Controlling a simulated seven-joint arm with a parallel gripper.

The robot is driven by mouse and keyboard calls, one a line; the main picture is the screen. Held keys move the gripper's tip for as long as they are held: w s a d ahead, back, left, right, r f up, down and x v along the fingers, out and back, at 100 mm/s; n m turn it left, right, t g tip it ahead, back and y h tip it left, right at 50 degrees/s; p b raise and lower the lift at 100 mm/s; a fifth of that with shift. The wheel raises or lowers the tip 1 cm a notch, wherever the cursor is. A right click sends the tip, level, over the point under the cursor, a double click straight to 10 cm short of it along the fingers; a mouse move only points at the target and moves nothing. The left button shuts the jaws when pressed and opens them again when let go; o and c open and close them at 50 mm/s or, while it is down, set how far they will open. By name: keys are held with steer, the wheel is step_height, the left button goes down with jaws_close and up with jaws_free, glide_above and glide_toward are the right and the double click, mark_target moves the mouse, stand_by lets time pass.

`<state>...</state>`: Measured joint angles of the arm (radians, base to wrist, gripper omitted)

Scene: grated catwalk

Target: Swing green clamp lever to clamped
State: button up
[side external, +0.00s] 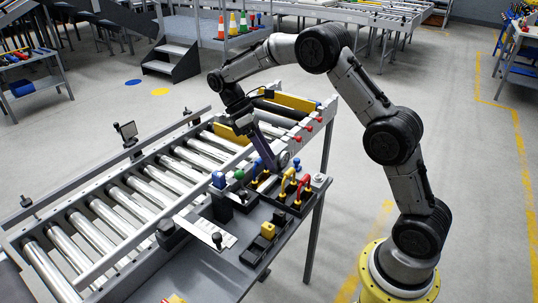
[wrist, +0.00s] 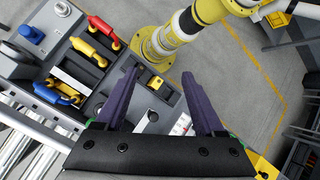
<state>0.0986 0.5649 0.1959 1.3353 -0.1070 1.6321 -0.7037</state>
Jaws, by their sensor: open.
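A round green knob (side external: 239,174), which looks like the end of the green clamp lever, stands at the near edge of the roller conveyor in the side view, beside blue knobs. Its lever arm is too small to make out, so I cannot tell its position. My gripper (side external: 272,166) points down with purple fingers, to the right of the green knob and apart from it. In the wrist view my gripper (wrist: 159,76) is open with nothing between its fingers. Small green patches show behind the finger bases there; I cannot tell what they belong to.
Yellow (wrist: 88,50), red (wrist: 105,30) and blue (wrist: 50,92) handles stand in a dark tray near my gripper. The conveyor rollers (side external: 150,185) run to the left.

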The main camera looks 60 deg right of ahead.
steer(key=shift+s+r, duration=0.1)
steer(key=shift+s, duration=0.2)
